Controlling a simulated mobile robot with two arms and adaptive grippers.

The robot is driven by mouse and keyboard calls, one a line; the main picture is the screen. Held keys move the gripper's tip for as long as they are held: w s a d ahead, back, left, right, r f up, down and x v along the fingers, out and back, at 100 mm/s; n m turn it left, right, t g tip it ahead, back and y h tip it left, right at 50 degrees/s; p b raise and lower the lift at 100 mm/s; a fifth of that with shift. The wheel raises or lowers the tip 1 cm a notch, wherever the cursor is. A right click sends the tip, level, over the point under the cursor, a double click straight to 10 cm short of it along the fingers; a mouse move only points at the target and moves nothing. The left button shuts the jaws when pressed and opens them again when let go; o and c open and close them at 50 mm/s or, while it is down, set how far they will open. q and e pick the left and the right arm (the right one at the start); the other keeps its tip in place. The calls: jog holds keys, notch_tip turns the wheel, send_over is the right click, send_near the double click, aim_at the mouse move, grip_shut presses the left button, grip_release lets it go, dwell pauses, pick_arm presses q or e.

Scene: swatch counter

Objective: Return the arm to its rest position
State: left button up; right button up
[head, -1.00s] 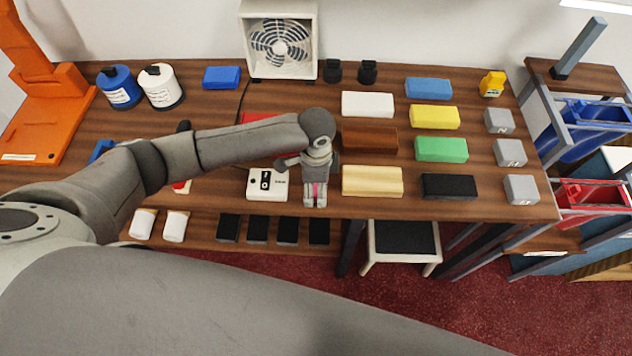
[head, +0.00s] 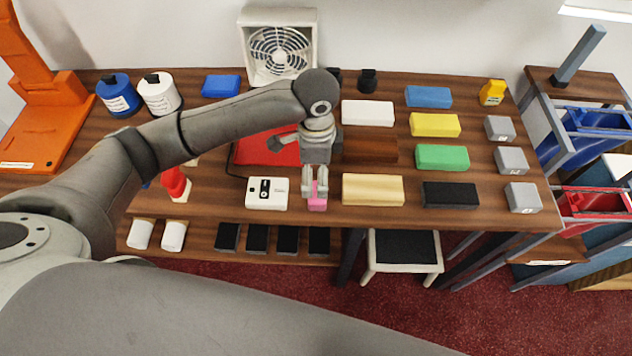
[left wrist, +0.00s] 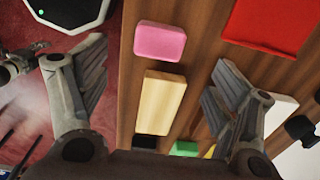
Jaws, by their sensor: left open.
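My left gripper (head: 315,182) hangs above the front edge of the wooden counter, fingers pointing down. It is open and empty. A pink block (head: 317,203) lies on the counter just below its fingertips. In the left wrist view the two fingers (left wrist: 150,90) stand wide apart, and the pink block (left wrist: 160,42) lies beyond them on the wood, apart from both. A grey part that looks like my right gripper (left wrist: 14,66) shows at the left edge of the left wrist view; its jaws cannot be made out.
A cream block (head: 373,189) lies to the right and a white switch box (head: 267,193) to the left. A brown block (head: 370,149) and a red sheet (head: 265,150) lie behind, partly covered by my arm. A fan (head: 279,50) stands at the back. A stool (head: 403,252) stands in front.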

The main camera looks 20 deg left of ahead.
pick_arm(q)
notch_tip(320, 180, up, 2)
jog(key=shift+r, duration=0.1)
dwell(0.4)
